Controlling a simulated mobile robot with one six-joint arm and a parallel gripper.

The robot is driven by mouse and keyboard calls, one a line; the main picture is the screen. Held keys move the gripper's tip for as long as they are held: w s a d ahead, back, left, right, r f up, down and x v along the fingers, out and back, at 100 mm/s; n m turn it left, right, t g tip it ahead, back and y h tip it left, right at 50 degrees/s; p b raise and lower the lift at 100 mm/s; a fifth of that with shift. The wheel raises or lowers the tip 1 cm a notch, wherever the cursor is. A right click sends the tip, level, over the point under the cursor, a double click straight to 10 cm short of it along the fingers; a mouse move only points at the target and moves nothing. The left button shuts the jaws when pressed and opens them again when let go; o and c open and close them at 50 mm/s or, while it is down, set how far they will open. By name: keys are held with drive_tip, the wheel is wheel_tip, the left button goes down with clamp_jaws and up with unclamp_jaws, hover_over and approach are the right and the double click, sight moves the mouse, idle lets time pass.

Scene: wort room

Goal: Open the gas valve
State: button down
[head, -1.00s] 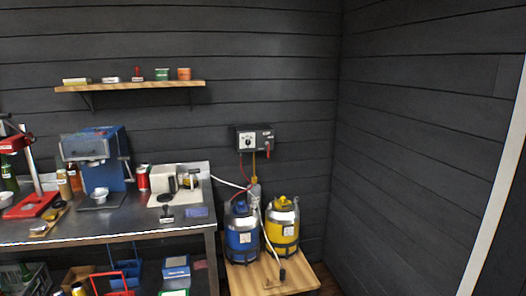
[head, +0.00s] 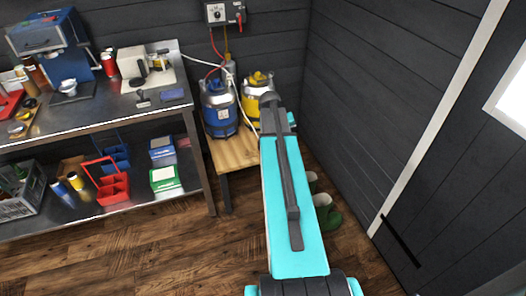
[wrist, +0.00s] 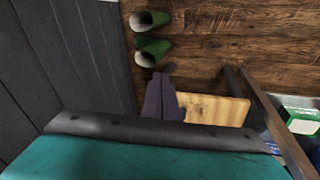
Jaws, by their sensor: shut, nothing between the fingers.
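Below stand a blue keg (head: 219,108) and a yellow keg (head: 256,88), partly hidden by my arm. A small grey fitting (head: 230,69) with lines shows behind the kegs. I cannot tell which part is the gas valve. My gripper (wrist: 160,82) is shut and empty in the wrist view, apart from anything, above the floor near the wooden stand (wrist: 216,110). I cannot make it out in the head view.
The wooden stand (head: 234,152) carries the kegs. A steel bench (head: 105,120) with brewing gear and a lower shelf is to its left. Green boots (head: 327,220) stand by the right wall; they also show in the wrist view (wrist: 152,50). Floor in front is clear.

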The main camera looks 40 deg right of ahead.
drive_tip(key=s+d+r+m+h+p, duration=0.1)
drive_tip(key=s+d+r, duration=0.5)
drive_tip(key=r, duration=0.5)
drive_tip(key=s+d+r+m+h+p, duration=0.1)
drive_tip(key=s+d+r+m, duration=0.1)
drive_tip(key=s+d+r, duration=0.4)
drive_tip(key=s+d+r+m+g+h+p, duration=0.1)
drive_tip(key=s+d+r, duration=0.5)
drive_tip(key=d+r, duration=0.6)
wheel_tip(320, 180, up, 6)
drive_tip(key=shift+d+r+m+h+p, duration=0.2)
drive_tip(key=shift+d+m+h+p, duration=0.1)
drive_tip(key=shift+d+m+p, duration=0.1)
